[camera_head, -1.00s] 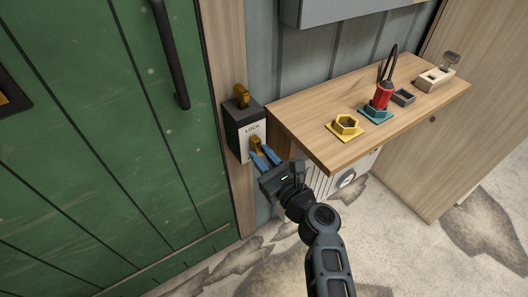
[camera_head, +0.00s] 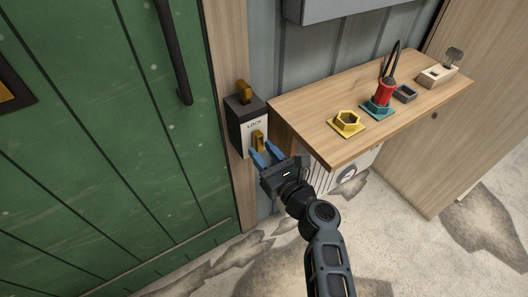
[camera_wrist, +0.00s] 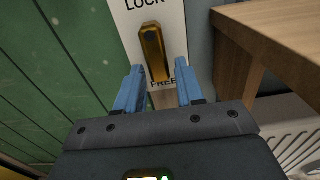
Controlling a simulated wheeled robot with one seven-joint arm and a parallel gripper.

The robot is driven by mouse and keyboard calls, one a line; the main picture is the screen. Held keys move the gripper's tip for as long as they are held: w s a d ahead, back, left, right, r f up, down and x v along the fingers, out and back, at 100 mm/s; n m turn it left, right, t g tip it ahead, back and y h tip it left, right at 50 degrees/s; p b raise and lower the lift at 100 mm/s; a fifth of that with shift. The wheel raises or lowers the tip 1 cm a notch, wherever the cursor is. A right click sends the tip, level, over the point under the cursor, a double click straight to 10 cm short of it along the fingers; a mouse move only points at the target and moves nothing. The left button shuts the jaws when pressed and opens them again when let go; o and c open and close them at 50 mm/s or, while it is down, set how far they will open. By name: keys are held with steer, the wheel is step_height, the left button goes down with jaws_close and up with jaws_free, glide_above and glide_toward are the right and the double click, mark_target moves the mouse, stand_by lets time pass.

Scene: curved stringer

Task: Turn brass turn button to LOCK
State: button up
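The brass turn button (camera_head: 258,138) is on the white front plate of a dark box beside the green door. In the wrist view the button (camera_wrist: 154,52) stands nearly upright, slightly tilted, between the word LOCK above and FREE below. Its lower end is close to FREE. My gripper (camera_head: 264,154) is just below and in front of the plate. In the wrist view my gripper (camera_wrist: 157,88) is open, with one blue finger on each side of the button's lower end and gaps on both sides.
A second brass piece (camera_head: 243,90) sits on top of the box (camera_head: 236,122). A wooden shelf (camera_head: 335,148) juts out close to the right of my gripper, bearing a yellow hex socket (camera_head: 347,122), a red-handled tool (camera_head: 384,92) and other small items. The green door (camera_head: 100,150) has a dark handle.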

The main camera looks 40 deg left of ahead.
steer(key=shift+o, duration=0.8)
steer(key=shift+r, duration=0.1)
steer(key=p+v, duration=0.1)
steer(key=v, duration=0.6)
steer(key=shift+d, duration=0.4)
steer(key=shift+s, duration=0.2)
